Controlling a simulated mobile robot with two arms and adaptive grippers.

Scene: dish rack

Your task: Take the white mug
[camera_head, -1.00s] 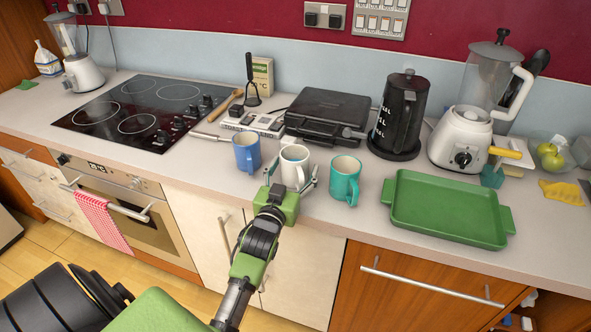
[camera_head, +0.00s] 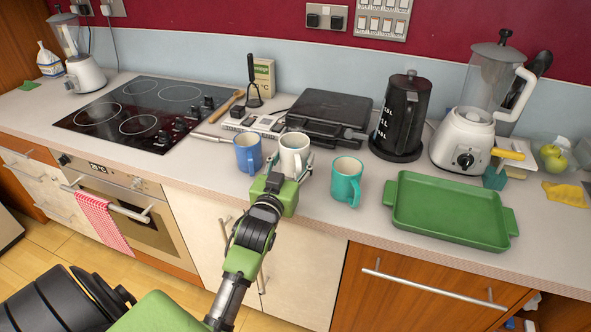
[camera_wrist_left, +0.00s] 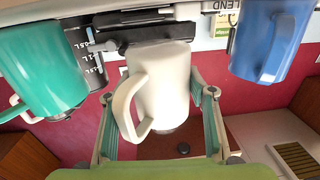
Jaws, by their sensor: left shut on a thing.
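The white mug (camera_head: 294,150) is between the blue mug (camera_head: 248,155) and the teal mug (camera_head: 346,180), near the counter's front edge. My left gripper (camera_head: 292,166) is shut on the white mug, with a finger on each side of it, and holds it upright, seemingly a little above the counter. In the left wrist view the picture is upside down; the white mug (camera_wrist_left: 165,85) sits between the fingers, its handle towards the camera. The teal mug (camera_wrist_left: 42,70) and blue mug (camera_wrist_left: 270,40) flank it, apart from the fingers. My right gripper is not in view.
A green tray (camera_head: 450,208) lies to the right of the mugs. Behind stand a black grill (camera_head: 325,115), a dark kettle (camera_head: 400,120) and a blender (camera_head: 465,140). The hob (camera_head: 140,112) is to the left. A narrow bare counter strip separates the teal mug and tray.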

